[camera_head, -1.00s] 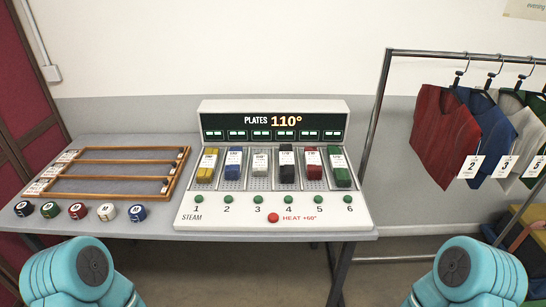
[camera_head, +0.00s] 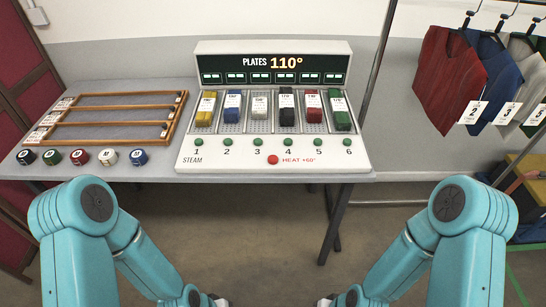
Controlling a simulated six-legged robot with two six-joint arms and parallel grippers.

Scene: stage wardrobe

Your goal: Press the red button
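The red button (camera_head: 273,160) is on the front panel of the white steam machine (camera_head: 350,157), beside the label "HEAT +60°". It sits below a row of green buttons (camera_head: 258,142) numbered 1 to 6. The machine's display (camera_head: 272,63) reads "PLATES 110°". My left gripper (camera_head: 218,301) shows only partly at the bottom edge, low and in front of the table. My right gripper (camera_head: 326,302) also shows only partly at the bottom edge. Both are well apart from the button, and their fingers are cut off by the frame.
A wooden rack (camera_head: 118,108) and several round pieces (camera_head: 108,157) are on the grey table (camera_head: 170,172) at left. A clothes rail (camera_head: 384,35) with hanging vests (camera_head: 449,82) stands at right.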

